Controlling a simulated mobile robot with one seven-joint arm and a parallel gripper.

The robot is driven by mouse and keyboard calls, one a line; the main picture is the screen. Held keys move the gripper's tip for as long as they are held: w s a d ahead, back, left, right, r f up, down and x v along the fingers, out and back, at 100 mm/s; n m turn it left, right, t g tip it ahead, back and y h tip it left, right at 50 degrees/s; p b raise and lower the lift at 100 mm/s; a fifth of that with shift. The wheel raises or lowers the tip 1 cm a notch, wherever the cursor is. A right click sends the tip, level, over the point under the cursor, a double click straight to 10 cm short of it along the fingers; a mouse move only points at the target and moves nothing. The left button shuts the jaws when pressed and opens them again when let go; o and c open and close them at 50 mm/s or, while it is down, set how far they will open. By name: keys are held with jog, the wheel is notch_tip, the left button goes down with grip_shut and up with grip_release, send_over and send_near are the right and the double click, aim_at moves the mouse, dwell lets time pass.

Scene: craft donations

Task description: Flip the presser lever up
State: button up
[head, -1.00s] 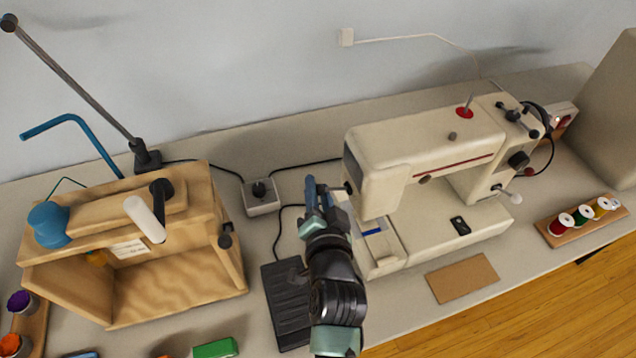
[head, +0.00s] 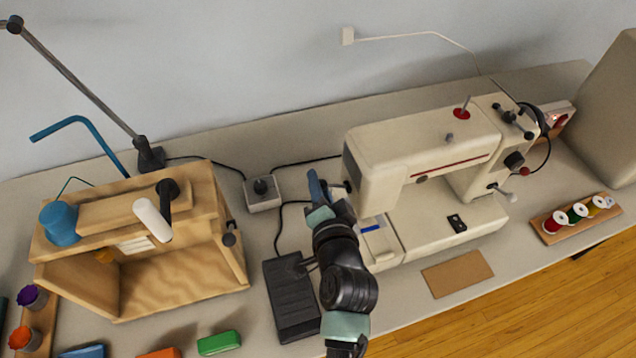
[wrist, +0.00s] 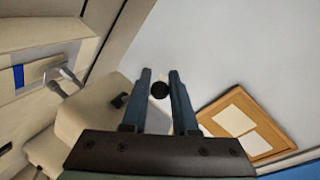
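The cream sewing machine (head: 425,160) stands on the table, right of my gripper (head: 326,184). My gripper is at the left end of the machine's head. In the wrist view, my gripper (wrist: 160,74) has its two blue fingers apart. A round black knob (wrist: 159,90) shows between them, with a gap visible on the finger sides; it appears to be the end of the presser lever. The lever's shaft is hidden, and I cannot tell its angle. The metal needle and presser area (wrist: 62,78) shows at the left of the wrist view.
A white box with a black knob (head: 262,192) sits behind left, with cables. A wooden box (head: 190,280) stands left. A thread spool rack (head: 575,220) and brown card (head: 457,272) lie right.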

jog(key=o, duration=0.5)
jog(key=shift+w+d+r, duration=0.15)
jog(key=shift+d+r, duration=0.15)
jog(key=shift+d, duration=0.3)
jog(key=shift+o, duration=0.2)
jog(key=shift+s, duration=0.4)
jog(key=b+v, duration=0.1)
jog(key=v, duration=1.1)
jog(key=shift+s+a+f, duration=0.1)
